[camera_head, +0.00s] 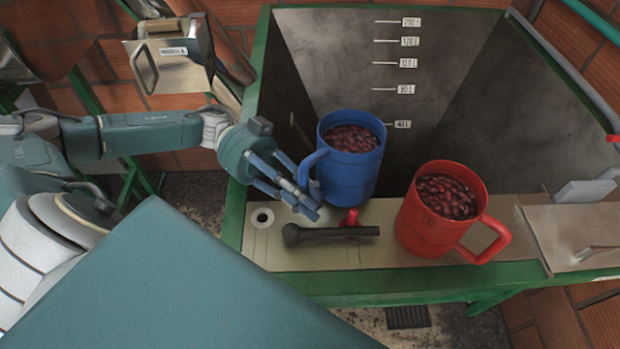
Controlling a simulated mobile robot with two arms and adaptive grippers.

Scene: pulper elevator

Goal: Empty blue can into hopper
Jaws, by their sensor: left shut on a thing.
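The blue can (350,172) is a mug-shaped vessel full of dark red berries, upright at the front edge of the hopper, above or on the beige ledge. Its handle (309,172) points left. My left gripper (312,203) comes in from the left and is shut on the handle; the fingers hide part of it. The hopper (480,85) is a large grey bin with a green rim and volume marks on its back wall. I see no berries in the part of it that shows. My right gripper is not in view.
A red can (425,225) full of berries stands on the ledge (390,256), right of the blue can, handle to the right. A black-handled lever (330,233) lies in front. A metal container (172,58) is at the upper left.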

